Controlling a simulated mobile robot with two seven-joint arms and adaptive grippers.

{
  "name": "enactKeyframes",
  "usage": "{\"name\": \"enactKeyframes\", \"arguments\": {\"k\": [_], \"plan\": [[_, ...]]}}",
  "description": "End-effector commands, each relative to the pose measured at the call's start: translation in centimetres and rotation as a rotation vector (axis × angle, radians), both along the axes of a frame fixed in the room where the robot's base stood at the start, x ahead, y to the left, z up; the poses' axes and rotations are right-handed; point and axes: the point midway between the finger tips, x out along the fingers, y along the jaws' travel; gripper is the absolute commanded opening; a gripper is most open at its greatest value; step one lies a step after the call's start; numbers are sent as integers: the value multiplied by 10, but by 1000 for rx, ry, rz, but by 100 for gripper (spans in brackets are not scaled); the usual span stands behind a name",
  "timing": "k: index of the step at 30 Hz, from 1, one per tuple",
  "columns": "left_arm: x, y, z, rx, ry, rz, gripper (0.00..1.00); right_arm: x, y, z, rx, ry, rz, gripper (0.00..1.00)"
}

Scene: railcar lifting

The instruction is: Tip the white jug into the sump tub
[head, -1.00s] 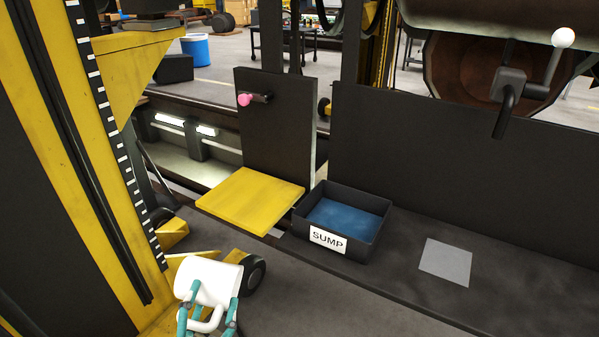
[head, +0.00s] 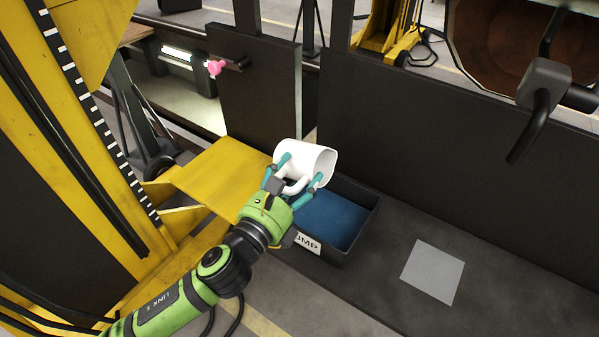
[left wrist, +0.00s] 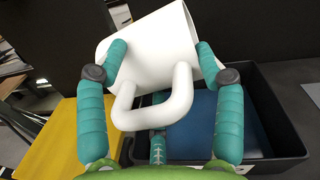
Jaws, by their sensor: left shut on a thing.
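The white jug (head: 311,157) is held by my left gripper (head: 299,173), above the back left part of the sump tub. The jug lies tilted on its side, its open mouth facing right in the head view. In the left wrist view the teal fingers close on the jug (left wrist: 150,50) from both sides, with its handle toward the palm. The sump tub (head: 364,222) is a black open box with a blue inside (left wrist: 190,125); its white label is partly hidden by my gripper. No pouring liquid shows. My right gripper is not in view.
A yellow plate (head: 207,176) lies left of the tub. A grey square (head: 433,271) lies on the dark bench to the right. Dark upright panels (head: 420,150) stand behind the tub. A pink-knobbed lever (head: 216,68) and a dark crank handle (head: 540,95) stick out there.

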Motion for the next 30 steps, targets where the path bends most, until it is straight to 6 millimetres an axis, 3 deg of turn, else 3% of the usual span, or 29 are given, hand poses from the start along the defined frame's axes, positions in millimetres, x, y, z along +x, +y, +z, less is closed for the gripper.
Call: {"name": "enactKeyframes", "arguments": {"k": [6, 13, 15, 21, 30], "plan": [[5, 8, -14, -290, 205, 3, 26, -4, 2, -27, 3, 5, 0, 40], [5, 8, -7, -684, 489, 3, 26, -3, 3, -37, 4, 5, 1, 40], [5, 7, 3, -728, 529, 5, 26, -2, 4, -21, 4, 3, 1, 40], [2, 3, 9, -877, 638, 4, 26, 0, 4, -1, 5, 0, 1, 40], [-1, -1, 12, -1043, 757, 4, 26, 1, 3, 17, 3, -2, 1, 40]]}}
